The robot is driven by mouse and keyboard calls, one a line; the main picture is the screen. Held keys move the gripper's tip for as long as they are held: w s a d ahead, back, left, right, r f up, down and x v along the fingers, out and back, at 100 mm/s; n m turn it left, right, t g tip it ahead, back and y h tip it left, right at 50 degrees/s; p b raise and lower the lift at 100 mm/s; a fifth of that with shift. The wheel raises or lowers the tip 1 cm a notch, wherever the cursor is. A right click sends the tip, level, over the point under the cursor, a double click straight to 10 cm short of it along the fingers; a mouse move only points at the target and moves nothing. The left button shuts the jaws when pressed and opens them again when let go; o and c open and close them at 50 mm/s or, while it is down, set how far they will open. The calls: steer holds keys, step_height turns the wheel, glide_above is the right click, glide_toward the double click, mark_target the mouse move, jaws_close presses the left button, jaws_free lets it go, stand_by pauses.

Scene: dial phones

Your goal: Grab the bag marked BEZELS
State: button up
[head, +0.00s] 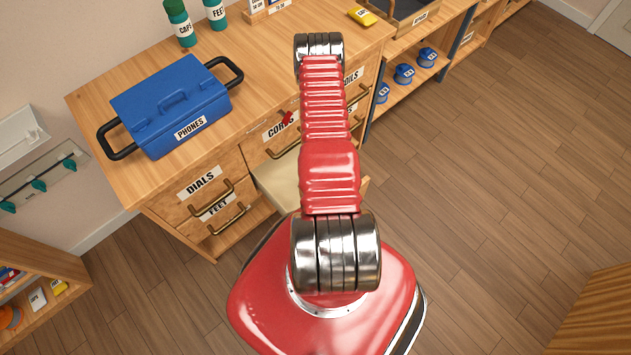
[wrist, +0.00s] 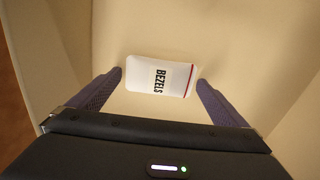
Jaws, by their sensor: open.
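The bag marked BEZELS (wrist: 160,75) is white with a red stripe near its right end. It lies on the cream floor of an open drawer (head: 283,188) in the wrist view. My gripper (wrist: 159,82) is open, with one dark finger near each end of the bag. The bag appears between the fingertips with small gaps at both sides. I cannot tell how far above or short of it the fingers are. In the head view the bag and my gripper are hidden behind my arm.
The drawer's cream walls (wrist: 290,45) rise close around my gripper. Its front juts from the wooden desk below the CORDS drawer (head: 277,131). A blue PHONES toolbox (head: 172,103) stands on the desktop, with green bottles (head: 180,22) behind.

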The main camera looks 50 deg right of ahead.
stand_by(0.4)
steer(key=c, duration=1.1)
steer(key=shift+r, duration=0.2)
steer(key=shift+r, duration=4.85)
